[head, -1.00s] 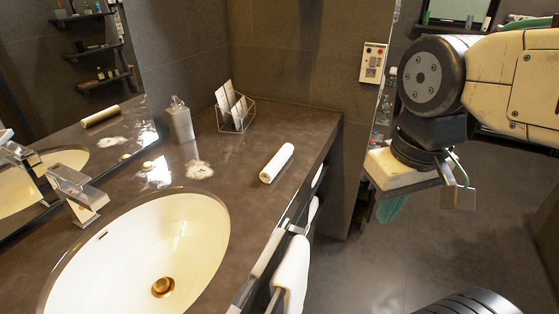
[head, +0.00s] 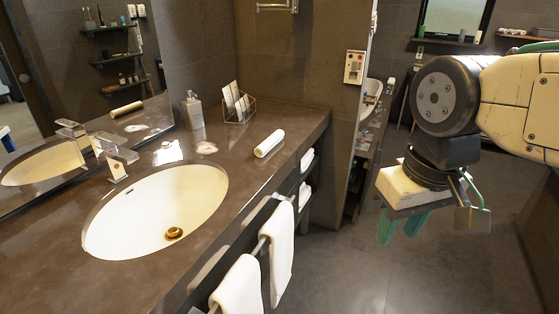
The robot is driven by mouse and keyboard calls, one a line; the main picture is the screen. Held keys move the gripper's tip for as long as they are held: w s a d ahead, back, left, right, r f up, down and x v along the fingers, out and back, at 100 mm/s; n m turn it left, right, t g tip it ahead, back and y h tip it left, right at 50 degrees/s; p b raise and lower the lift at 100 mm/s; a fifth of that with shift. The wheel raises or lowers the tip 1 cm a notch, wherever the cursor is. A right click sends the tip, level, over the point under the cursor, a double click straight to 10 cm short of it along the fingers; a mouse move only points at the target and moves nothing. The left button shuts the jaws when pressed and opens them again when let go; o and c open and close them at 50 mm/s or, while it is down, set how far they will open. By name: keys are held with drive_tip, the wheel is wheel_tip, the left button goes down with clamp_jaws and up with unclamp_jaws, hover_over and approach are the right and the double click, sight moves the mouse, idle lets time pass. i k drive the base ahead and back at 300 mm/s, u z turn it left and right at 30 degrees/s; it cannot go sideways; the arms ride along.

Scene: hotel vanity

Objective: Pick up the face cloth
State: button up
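A rolled white cloth, which looks like the face cloth (head: 269,143), lies on the dark vanity counter (head: 240,168) near its right edge, right of the basin. My gripper (head: 402,228) hangs over the floor at the right, apart from the counter and well to the right of the roll. Its two green fingers point down with a gap between them, and nothing shows between them.
An oval white basin (head: 150,212) with a chrome faucet (head: 113,155) fills the front of the counter. A soap dispenser (head: 193,112) and a wire holder with cards (head: 236,104) stand behind. White towels (head: 279,255) hang on a rail below the counter edge. The floor at right is clear.

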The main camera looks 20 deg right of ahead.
sight(260, 151)
drive_tip(key=u, duration=0.3)
drive_tip(key=k, duration=0.25)
drive_tip(key=z, duration=1.45)
drive_tip(key=i, duration=1.55)
drive_tip(key=u, duration=0.85)
drive_tip(key=i, duration=0.75)
drive_tip(key=u, duration=0.75)
